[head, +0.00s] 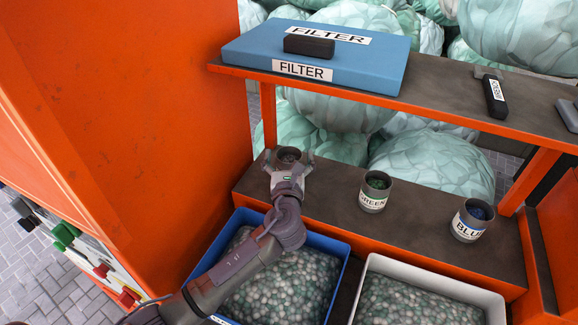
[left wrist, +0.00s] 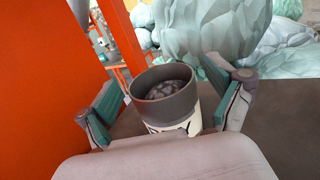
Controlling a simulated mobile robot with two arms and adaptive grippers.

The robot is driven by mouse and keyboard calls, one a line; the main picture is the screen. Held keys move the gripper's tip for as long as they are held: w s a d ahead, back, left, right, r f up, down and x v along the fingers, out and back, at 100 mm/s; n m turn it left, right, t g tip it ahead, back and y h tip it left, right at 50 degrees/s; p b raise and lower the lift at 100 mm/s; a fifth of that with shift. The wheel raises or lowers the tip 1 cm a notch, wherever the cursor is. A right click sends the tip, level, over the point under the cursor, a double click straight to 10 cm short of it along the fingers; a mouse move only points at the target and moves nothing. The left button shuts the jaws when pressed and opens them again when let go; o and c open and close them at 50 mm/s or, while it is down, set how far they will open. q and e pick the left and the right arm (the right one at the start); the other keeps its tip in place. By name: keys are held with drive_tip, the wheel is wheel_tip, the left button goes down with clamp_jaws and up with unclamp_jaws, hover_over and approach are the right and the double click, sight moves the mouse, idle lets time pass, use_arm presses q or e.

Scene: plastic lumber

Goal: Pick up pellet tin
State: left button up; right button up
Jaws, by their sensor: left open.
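Three pellet tins stand on the dark lower shelf (head: 325,210). The left tin (head: 288,155) is partly hidden behind my left gripper (head: 289,161). In the left wrist view, this grey tin (left wrist: 170,98) stands upright between the open fingers of my left gripper (left wrist: 166,105), with dark grey pellets inside and a white label partly hidden low down. A gap shows beside each finger. The tin labelled GREEN (head: 373,193) holds green pellets. The tin labelled BLUE (head: 471,221) holds blue pellets at the right. My right gripper is not in view.
A blue FILTER box (head: 315,60) with a dark block (head: 309,46) on it lies on the upper shelf (head: 440,92). A blue crate (head: 340,246) and a white crate (head: 440,278) of pellets stand in front. An orange wall (head: 150,130) rises close at left.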

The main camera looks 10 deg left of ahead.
use_arm(q)
drive_tip(key=shift+w+f, duration=0.1)
drive_tip(key=shift+w, duration=0.3)
drive_tip(key=shift+s, duration=0.15)
drive_tip(key=shift+c, duration=0.5)
drive_tip(key=c, duration=1)
drive_tip(key=shift+c, duration=0.9)
drive_tip(key=shift+r, duration=0.2)
